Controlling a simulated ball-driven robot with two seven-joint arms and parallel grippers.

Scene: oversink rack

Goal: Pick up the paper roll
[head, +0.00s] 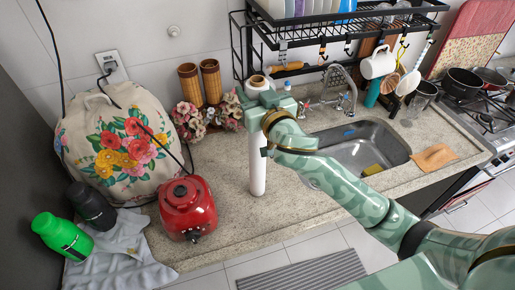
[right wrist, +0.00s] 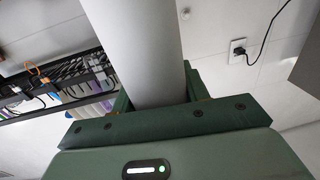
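The paper roll (head: 257,172) is a tall white cylinder standing upright over the counter, in front of the wall and left of the sink. My right gripper (head: 256,103) is around its upper part, with the roll's top showing just above. In the right wrist view the white roll (right wrist: 135,50) runs between the two green fingers (right wrist: 152,100), which appear to press on both of its sides. The roll's lower end appears at counter level; I cannot tell whether it touches. My left gripper is not in view.
A red appliance (head: 187,208) stands left of the roll, with a flower-print covered item (head: 112,145) behind it. Bottles (head: 62,236) lie at far left. The sink (head: 360,147) and a hanging rack (head: 335,28) are to the right.

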